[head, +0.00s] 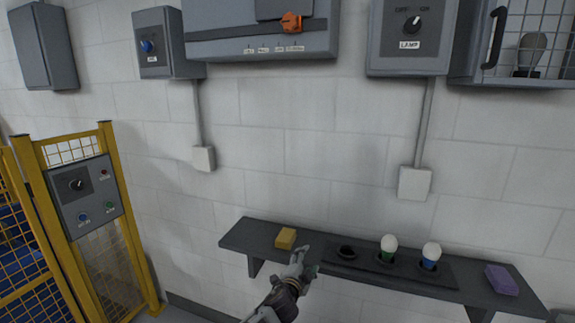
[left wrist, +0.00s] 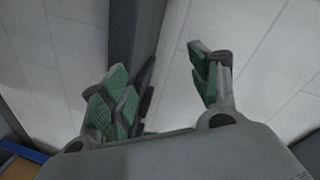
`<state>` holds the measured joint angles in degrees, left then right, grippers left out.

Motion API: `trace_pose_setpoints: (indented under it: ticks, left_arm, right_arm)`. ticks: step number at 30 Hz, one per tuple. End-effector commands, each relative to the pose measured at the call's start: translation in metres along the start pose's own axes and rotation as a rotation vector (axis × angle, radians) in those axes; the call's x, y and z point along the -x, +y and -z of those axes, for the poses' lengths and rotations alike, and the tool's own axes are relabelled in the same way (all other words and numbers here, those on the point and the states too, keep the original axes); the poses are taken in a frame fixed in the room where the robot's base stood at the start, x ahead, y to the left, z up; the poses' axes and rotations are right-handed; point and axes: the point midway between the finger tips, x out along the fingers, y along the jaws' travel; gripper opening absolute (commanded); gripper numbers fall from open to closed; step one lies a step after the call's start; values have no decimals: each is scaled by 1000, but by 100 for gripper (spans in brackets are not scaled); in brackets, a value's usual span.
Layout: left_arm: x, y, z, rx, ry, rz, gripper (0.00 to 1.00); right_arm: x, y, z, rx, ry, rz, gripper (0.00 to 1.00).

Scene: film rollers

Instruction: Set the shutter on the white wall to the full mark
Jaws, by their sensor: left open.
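In the head view the shutter control is a grey box (head: 225,45) high on the white wall (head: 295,120). It has a dark horizontal slot with an orange slider knob (head: 291,22) toward its right part. Small labels sit below the slot, too small to read surely. My left gripper (head: 305,262) is low in front of the shelf, well below the box, open and empty. In the left wrist view its green-padded fingers (left wrist: 165,85) are spread, with a dark post-like edge and wall behind them. My right gripper is not in view.
A lamp switch box (head: 405,50) and a mesh cabinet (head: 532,83) hang right. A yellow gate (head: 112,190) stands left.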

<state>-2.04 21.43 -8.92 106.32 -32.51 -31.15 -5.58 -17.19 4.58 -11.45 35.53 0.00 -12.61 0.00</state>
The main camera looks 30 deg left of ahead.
Motion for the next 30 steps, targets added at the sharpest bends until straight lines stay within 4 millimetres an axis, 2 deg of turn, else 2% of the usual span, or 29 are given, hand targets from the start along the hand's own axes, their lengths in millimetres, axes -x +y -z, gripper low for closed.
trace_pose_setpoints:
  ticks: [1,7,14,21,30]
  left_arm:
    - [-4,-18,11,-30,30,34,62]
    - [-13,-83,57,-164,160,171,62]
    - [-9,-168,124,-384,332,364,62]
    - [14,-244,192,-648,486,562,62]
    - [54,-314,261,-1011,619,780,62]
  right_arm:
    - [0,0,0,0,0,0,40]
    - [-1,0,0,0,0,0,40]
    - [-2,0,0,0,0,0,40]
    - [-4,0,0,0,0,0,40]
    - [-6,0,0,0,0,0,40]
